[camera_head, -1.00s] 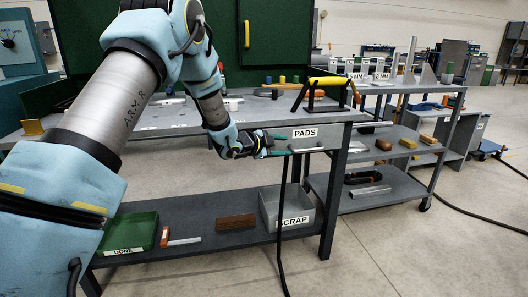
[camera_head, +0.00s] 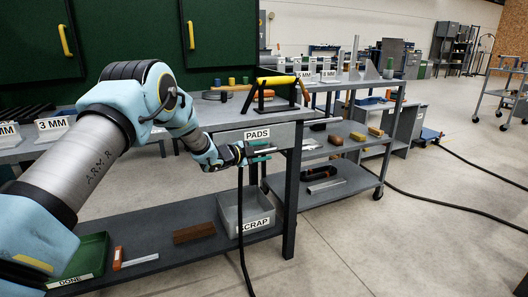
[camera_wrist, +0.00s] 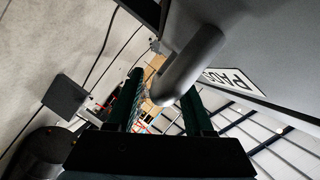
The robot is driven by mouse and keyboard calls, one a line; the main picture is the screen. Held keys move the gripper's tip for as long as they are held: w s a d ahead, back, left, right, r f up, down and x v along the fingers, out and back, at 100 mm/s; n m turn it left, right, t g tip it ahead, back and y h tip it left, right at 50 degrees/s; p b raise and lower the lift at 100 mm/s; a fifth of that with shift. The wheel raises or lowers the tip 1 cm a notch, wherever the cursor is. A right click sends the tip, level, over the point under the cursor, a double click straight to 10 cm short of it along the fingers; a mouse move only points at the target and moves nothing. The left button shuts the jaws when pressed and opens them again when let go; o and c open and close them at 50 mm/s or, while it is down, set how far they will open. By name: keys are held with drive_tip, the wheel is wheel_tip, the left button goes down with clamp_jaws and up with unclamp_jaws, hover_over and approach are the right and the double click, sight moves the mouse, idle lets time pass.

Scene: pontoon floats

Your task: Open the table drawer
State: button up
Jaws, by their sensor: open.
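The table drawer (camera_head: 284,136) has a grey front with a PADS label and sits under the tabletop's right end; it looks shut. In the wrist view the PADS label (camera_wrist: 234,80) is at the right. The drawer's grey bar handle (camera_wrist: 190,62) reaches down in the wrist view to between my two dark green fingers. My gripper (camera_head: 264,153) is open just below the label in the head view, where it largely hides the handle. The wrist view also shows my gripper (camera_wrist: 158,112), with a finger on each side of the handle's end. I cannot tell whether they touch it.
The table's lower shelf holds a green DONE bin (camera_head: 82,262), a brown block (camera_head: 194,233) and a grey SCRAP bin (camera_head: 232,212). A black cable hangs in front of the SCRAP bin. A yellow-handled stand (camera_head: 275,88) is on the tabletop. Open floor lies at the right.

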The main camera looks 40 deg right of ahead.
drive_tip(key=shift+d, duration=0.2)
clamp_jaws()
idle(0.4)
idle(1.0)
